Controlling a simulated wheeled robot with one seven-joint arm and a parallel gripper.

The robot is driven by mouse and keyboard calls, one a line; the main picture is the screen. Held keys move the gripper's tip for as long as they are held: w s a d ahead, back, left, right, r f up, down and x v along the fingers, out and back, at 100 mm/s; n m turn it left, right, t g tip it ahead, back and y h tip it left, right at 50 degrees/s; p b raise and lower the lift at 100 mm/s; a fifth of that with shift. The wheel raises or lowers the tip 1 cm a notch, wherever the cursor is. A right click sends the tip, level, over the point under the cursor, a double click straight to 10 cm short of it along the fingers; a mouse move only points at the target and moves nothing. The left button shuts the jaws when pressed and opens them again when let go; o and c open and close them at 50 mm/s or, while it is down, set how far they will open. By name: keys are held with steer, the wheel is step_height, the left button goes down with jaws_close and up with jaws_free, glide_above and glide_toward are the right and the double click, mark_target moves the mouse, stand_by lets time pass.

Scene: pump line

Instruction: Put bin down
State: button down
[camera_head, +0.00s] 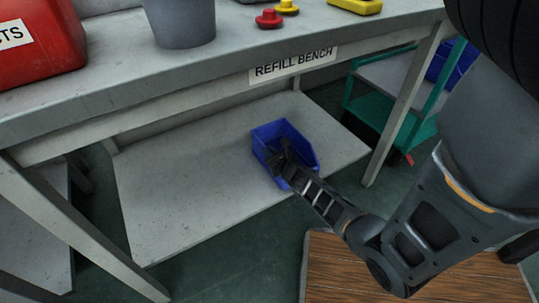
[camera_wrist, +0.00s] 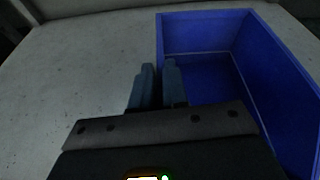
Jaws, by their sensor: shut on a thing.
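The blue open-topped bin (camera_head: 268,133) is at the lower shelf (camera_head: 190,185) of the refill bench, toward the shelf's right part. I cannot tell whether its base touches the shelf or is just above it. In the wrist view the two fingers of my gripper (camera_wrist: 160,88) straddle the left wall of the bin (camera_wrist: 205,22), one inside and one outside. The bin looks empty and about upright; the fingers hide part of its wall.
The bench top (camera_head: 225,50) overhangs the shelf, with a grey bucket (camera_head: 182,18), a red container (camera_head: 38,45) and red and yellow parts on it. A bench leg (camera_head: 398,115) and a green cart (camera_head: 418,125) stand to the right. The shelf's left part is bare.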

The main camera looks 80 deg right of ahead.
steer(key=c, duration=1.1)
jaws_free()
steer(key=shift+c, duration=0.2)
